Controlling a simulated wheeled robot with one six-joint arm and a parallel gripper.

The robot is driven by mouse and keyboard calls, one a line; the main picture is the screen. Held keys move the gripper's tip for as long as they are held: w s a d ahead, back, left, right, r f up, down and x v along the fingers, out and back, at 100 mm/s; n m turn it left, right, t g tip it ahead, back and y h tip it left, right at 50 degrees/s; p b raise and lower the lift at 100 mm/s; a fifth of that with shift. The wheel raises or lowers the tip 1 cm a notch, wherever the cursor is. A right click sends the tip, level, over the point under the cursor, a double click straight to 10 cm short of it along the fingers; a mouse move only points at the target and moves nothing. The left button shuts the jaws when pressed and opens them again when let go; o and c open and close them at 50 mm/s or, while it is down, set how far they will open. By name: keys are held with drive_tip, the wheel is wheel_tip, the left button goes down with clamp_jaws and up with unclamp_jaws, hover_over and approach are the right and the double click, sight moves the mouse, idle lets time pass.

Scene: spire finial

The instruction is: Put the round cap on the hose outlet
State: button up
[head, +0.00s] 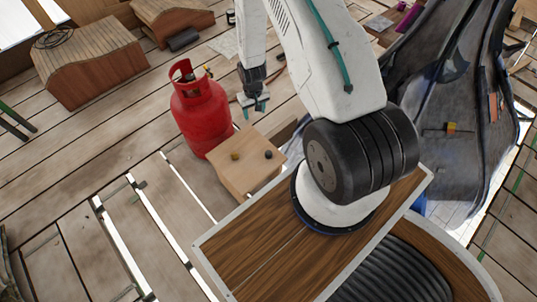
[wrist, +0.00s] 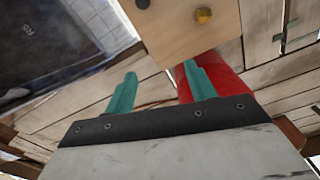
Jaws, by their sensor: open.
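A small black round piece (head: 268,154), which looks like the round cap, stands on a light wooden box (head: 245,178). It also shows at the top edge of the wrist view (wrist: 142,4). A small brass-coloured piece (head: 235,156) is on the same box, to its left; in the wrist view it looks six-sided (wrist: 203,15). The red gas cylinder (head: 200,118) stands behind the box, with a valve (head: 189,77) inside its collar. The hose outlet is too small to make out. My gripper (head: 255,106) has teal fingers, open and empty, above and behind the box.
Planked wooden sheds (head: 90,65) stand at the back left. A dark draped form (head: 440,95) fills the right side. The plank floor (head: 110,165) has gaps between boards and is mostly clear left of the cylinder.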

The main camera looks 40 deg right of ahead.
hover_over(268, 152)
drive_tip(key=shift+m, duration=0.3)
drive_tip(key=f, duration=1.5)
drive_tip(key=shift+a+f, duration=0.25)
drive_tip(key=shift+f, duration=0.1)
drive_tip(key=shift+f, duration=1.2)
drive_tip(key=shift+d+f, duration=0.15)
drive_tip(key=shift+f, duration=1.15)
drive_tip(key=shift+d+f, duration=0.1)
drive_tip(key=shift+f, duration=1.2)
drive_tip(key=shift+c, duration=0.3)
drive_tip(key=c, duration=0.9)
